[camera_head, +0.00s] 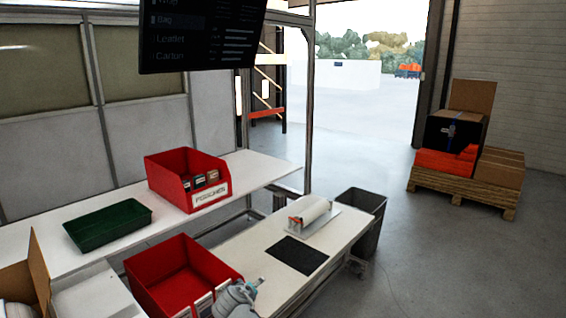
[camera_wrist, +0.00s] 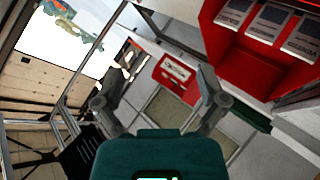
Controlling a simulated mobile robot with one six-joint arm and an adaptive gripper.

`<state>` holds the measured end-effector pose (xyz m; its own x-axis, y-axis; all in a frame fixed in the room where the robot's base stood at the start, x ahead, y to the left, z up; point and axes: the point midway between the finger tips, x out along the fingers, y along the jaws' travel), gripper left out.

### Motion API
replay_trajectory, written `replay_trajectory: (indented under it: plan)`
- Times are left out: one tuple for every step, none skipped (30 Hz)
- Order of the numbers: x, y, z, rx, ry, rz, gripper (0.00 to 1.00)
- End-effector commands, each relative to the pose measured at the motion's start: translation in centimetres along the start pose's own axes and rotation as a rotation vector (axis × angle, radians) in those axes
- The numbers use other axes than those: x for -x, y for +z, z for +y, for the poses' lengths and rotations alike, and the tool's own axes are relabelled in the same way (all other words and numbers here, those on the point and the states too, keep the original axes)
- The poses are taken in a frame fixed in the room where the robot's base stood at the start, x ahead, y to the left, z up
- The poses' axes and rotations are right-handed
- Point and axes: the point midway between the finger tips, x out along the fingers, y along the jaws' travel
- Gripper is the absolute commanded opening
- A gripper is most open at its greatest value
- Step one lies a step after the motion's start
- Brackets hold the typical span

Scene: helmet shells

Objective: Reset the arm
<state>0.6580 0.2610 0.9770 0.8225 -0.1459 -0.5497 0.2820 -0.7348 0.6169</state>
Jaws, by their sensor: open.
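My gripper (camera_wrist: 160,88) shows in the wrist view with its two dark fingers spread apart. Nothing is held between them; only the distant background shows there. In the head view, part of my grey arm (camera_head: 238,298) shows at the bottom edge, in front of the near red bin (camera_head: 165,268). My fingertips cannot be made out in that view.
A labelled red bin (camera_head: 210,196) with several small packs and a green tray (camera_head: 108,222) stand on the white back table. A screen (camera_head: 200,35) hangs above.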

Motion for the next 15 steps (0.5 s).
replay_trajectory:
  plan:
    - [-0.5,1.6,1.3,-0.028,-0.005,-0.05,0.91]
    - [-0.8,2.4,1.8,-0.044,-0.009,-0.079,0.91]
    - [-1.1,3.6,2.5,-0.065,-0.018,-0.117,0.91]
    - [-1.4,4.5,3.0,-0.082,-0.024,-0.147,0.91]
    - [-1.5,5.3,3.5,-0.098,-0.031,-0.175,0.91]
    - [-1.8,6.5,4.2,-0.12,-0.04,-0.213,0.91]
    - [-1.9,7.3,4.6,-0.136,-0.049,-0.241,0.91]
    - [-2.0,8.2,5.1,-0.152,-0.057,-0.269,0.91]
    - [-2.1,9.3,5.6,-0.173,-0.069,-0.305,0.91]
    - [-2.2,10.2,6.0,-0.189,-0.078,-0.333,0.91]
    - [-2.2,11.0,6.4,-0.206,-0.088,-0.358,0.91]
    - [-2.2,12.1,6.9,-0.227,-0.102,-0.394,0.91]
    - [-2.2,12.9,7.2,-0.243,-0.113,-0.42,0.91]
    - [-2.2,13.7,7.5,-0.258,-0.124,-0.445,0.91]
    - [-2.1,14.7,8.0,-0.28,-0.14,-0.479,0.91]
